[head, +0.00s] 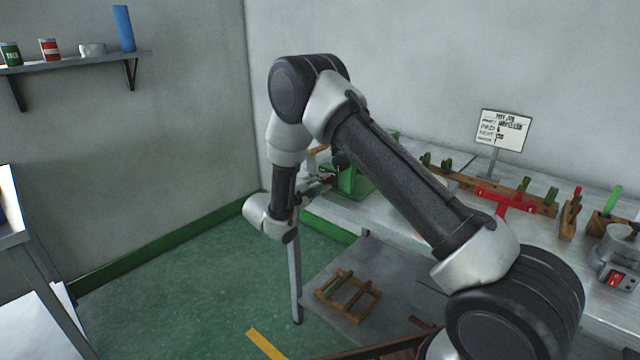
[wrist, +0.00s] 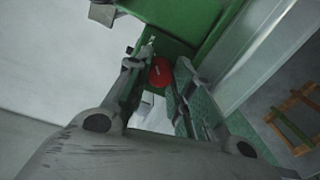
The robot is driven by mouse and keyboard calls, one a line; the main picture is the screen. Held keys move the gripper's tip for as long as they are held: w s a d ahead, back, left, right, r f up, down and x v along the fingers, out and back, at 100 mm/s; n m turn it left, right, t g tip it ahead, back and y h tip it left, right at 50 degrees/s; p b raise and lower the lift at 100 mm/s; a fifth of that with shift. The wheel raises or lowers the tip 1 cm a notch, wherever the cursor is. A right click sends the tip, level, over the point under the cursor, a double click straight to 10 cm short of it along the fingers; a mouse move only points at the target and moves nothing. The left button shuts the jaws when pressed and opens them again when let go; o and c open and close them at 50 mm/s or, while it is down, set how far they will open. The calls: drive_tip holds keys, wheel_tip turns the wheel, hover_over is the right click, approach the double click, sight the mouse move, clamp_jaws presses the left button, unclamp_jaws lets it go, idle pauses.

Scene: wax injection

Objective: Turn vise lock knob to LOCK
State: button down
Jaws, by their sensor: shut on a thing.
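The red vise lock knob (wrist: 160,72) shows in the wrist view, on the green vise (wrist: 178,48), with a light line on its face. My gripper (wrist: 163,78) has its two fingers on either side of the knob and is shut on it. In the head view my gripper (head: 322,184) is at the vise (head: 352,184) on the bench's left end, and my arm partly hides this spot. I cannot read any lock marking near the knob.
The workbench (head: 400,215) carries a red tool (head: 505,198), wooden racks and a grey pot (head: 618,258). A sign (head: 502,130) stands at the back. A wooden frame (head: 348,296) lies on the lower shelf. The green floor left of the bench is clear.

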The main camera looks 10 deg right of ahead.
drive_tip(key=c, duration=1.2)
unclamp_jaws()
